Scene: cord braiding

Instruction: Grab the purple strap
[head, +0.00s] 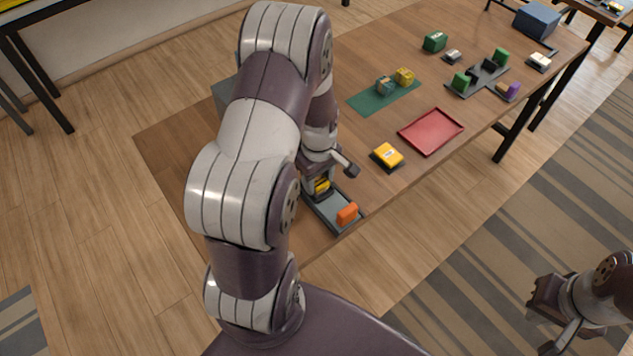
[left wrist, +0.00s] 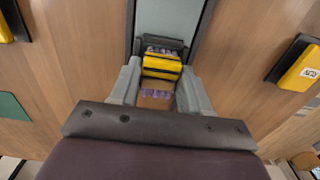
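My left gripper (left wrist: 160,85) points down, with its grey fingers apart on either side of a yellow block with a black band (left wrist: 161,66). Small purple patches (left wrist: 155,94) show on a brown surface just below the block, between the fingers, and more purple shows behind it. I cannot make out a whole strap. In the head view my left gripper (head: 331,165) is over a grey tray (head: 329,207) at the table's near edge, partly hiding the yellow block (head: 321,185). My right gripper (head: 549,319) is away from the table at lower right, fingers apart and empty.
An orange block (head: 347,213) sits at the tray's near end. To the right are a yellow block on a dark base (head: 388,156), a red tray (head: 431,132), a green mat (head: 371,100) with two blocks, and a purple block (head: 512,89) on a dark stand.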

